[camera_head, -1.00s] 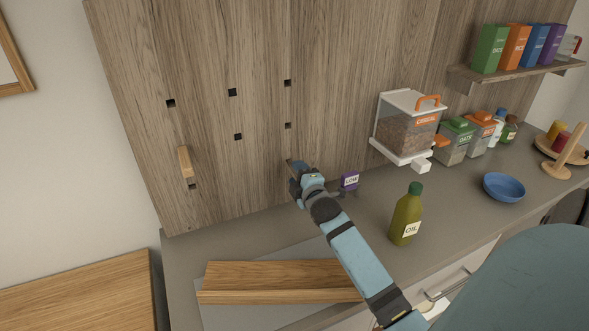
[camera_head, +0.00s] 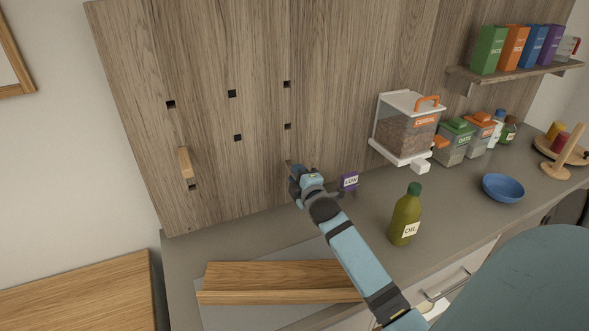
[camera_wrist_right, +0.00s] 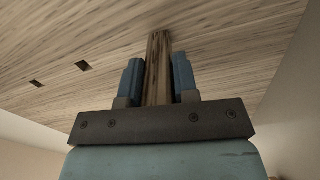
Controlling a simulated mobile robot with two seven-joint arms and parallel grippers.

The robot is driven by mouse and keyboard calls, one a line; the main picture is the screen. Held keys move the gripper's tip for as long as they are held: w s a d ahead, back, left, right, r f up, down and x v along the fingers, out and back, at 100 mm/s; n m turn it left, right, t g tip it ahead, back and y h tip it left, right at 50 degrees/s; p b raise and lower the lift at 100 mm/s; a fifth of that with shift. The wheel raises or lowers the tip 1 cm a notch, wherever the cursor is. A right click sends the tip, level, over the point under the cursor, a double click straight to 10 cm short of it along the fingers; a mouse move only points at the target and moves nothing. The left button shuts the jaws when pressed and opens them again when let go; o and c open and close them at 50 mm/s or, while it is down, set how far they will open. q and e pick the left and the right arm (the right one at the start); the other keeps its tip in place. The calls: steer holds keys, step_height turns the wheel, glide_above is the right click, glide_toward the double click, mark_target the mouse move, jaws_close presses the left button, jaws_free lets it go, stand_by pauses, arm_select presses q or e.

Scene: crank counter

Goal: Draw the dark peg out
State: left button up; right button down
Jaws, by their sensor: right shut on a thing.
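My right gripper (camera_head: 292,170) is at the wooden wall panel, low and right of its square holes. It is shut on a dark-streaked brown peg (camera_wrist_right: 158,68). In the right wrist view the peg stands between the two blue fingers (camera_wrist_right: 157,80), and its far end meets the panel (camera_wrist_right: 230,60). How deep it sits in the panel cannot be told. In the head view the gripper hides most of the peg. A lighter wooden peg (camera_head: 185,162) sticks out of the panel at the left. My left gripper is not in view.
Several empty square holes, one of them here (camera_head: 232,92), are in the panel. An oil bottle (camera_head: 406,215) and a wooden block (camera_head: 270,275) are on the counter. A cereal dispenser (camera_head: 405,130) is further right.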

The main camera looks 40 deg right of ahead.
steer(key=shift+r, duration=0.1)
stand_by(0.3)
steer(key=shift+s+a+p, duration=0.15)
steer(key=shift+s+p, duration=0.3)
steer(key=shift+s+a+f, duration=0.2)
steer(key=shift+s, duration=0.35)
steer(key=shift+p+v, duration=1.3)
steer(key=shift+v, duration=1.6)
steer(key=shift+r, duration=0.1)
